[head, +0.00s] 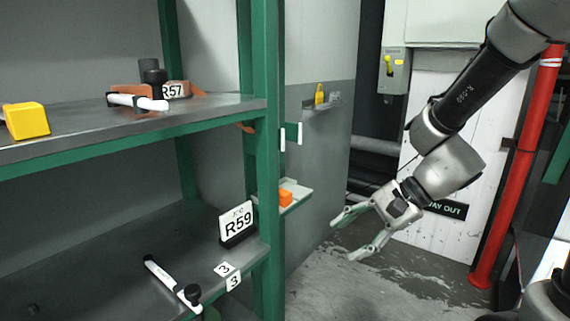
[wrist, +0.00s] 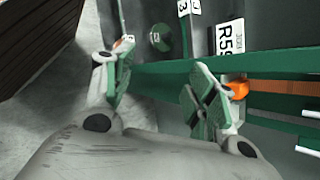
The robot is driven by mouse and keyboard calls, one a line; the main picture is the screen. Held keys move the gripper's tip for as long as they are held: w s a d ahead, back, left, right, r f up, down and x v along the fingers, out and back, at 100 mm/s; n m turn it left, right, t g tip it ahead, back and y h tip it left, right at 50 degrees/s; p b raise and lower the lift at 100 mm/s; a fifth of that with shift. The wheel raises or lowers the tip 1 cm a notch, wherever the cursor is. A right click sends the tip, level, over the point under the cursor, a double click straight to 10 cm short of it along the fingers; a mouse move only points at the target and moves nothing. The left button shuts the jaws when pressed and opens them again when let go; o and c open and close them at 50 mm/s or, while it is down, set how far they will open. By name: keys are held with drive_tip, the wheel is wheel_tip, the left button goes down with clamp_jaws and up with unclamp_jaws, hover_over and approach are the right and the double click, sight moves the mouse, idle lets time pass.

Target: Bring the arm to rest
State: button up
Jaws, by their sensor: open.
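My gripper (head: 345,236) is at the end of my arm on the right side of the head view. Its two fingers are spread apart with nothing between them. It hangs in free air to the right of the green shelf post, over the floor. In the wrist view my gripper (wrist: 157,88) shows both green-padded fingers apart, with a green shelf beam behind them. My arm is bent and comes in from the upper right of the head view.
A green-framed shelf (head: 268,170) stands at left with a yellow block (head: 26,121), white-handled tools (head: 138,102) and an R59 sign (head: 237,222). A red pipe (head: 518,165) stands at right. The floor (head: 400,285) between is clear.

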drive_tip(key=s+d+r+n+t+h, duration=0.1)
drive_tip(key=s+d+r+n+h, duration=0.2)
drive_tip(key=d, duration=0.4)
drive_tip(key=s+d+r+n+t+h, duration=0.1)
drive_tip(key=s+d+r+n+h, duration=0.2)
drive_tip(key=d, duration=0.4)
drive_tip(key=s+d+r+n+t+h, duration=0.1)
drive_tip(key=s+d+r+n+h, duration=0.1)
drive_tip(key=d, duration=0.5)
wheel_tip(320, 180, up, 2)
drive_tip(key=s+n, duration=0.1)
drive_tip(key=n, duration=0.2)
drive_tip(key=shift+s+d+h, duration=0.4)
drive_tip(key=shift+r, duration=0.1)
